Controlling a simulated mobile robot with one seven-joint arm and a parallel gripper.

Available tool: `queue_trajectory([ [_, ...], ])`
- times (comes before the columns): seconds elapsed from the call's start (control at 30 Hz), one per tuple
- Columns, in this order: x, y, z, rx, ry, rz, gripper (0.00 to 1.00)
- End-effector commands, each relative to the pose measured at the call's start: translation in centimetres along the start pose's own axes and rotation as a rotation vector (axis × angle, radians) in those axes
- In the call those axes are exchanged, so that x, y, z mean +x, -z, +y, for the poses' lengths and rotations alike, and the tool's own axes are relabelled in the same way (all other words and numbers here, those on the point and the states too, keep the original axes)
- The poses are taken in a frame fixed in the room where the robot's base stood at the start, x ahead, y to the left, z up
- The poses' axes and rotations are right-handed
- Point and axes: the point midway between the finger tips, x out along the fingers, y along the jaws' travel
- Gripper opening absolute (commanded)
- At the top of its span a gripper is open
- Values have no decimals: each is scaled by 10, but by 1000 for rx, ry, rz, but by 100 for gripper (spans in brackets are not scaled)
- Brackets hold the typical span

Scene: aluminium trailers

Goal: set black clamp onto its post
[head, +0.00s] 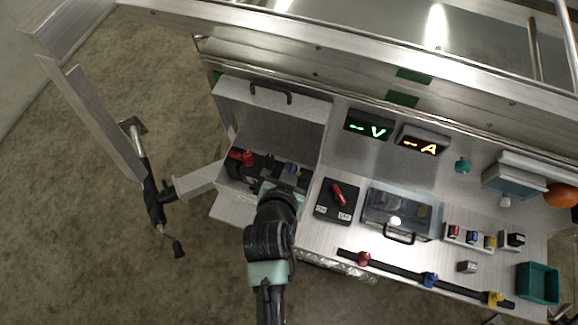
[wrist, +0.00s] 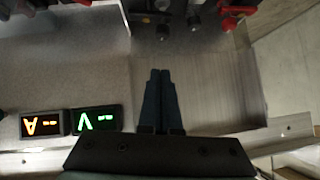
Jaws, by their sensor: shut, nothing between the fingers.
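My gripper (wrist: 160,75) is shut and empty in the wrist view, its dark fingers together over the pale inside of the open box. In the head view my wrist hides the fingertips and part of the box's front. The open box (head: 225,186) holds a dark block with a red clamp (head: 240,156) at its left end. The red clamp also shows at the top right of the wrist view (wrist: 236,10). Small dark parts (wrist: 194,22) stand at the top edge of the wrist view, apart from my fingers; I cannot tell which is the black clamp or its post.
The raised lid (head: 270,108) stands behind the box. Right of it are a black switch panel with a red lever (head: 338,194), a clear-lidded case (head: 399,212), green "V" (head: 368,126) and orange "A" displays (head: 422,141). A teal bin (head: 538,283) sits at far right.

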Motion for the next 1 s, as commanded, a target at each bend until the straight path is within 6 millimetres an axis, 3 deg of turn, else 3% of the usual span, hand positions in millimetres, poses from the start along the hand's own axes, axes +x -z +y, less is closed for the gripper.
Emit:
queue_trajectory([
  [0.13,25,1,0,0,-1,0,0],
  [0.4,47,-23,0,0,-1,-1,0],
  [1.0,54,-30,-1,0,1,2,0],
])
